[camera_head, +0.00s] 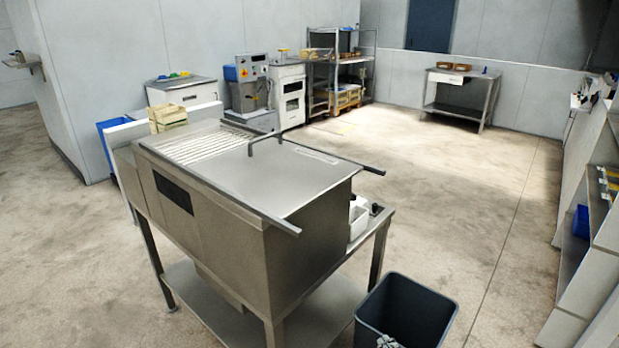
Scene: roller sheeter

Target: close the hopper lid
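The stainless steel machine with the hopper (235,235) stands in front of me on a table-like frame. A flat metal plate, which looks like the hopper lid (285,182), lies level over the right part of its top. To the left of the plate a slatted grate (195,143) lies uncovered. Two side rails run along the top, and their ends (290,229) stick out past the machine's right end. Neither of my grippers shows in this view.
A dark grey bin (405,312) stands on the floor close to the machine's front right leg. White containers (358,217) sit on the frame's right end. Shelving (597,200) lines the right wall. The floor between machine and shelving (470,215) is clear.

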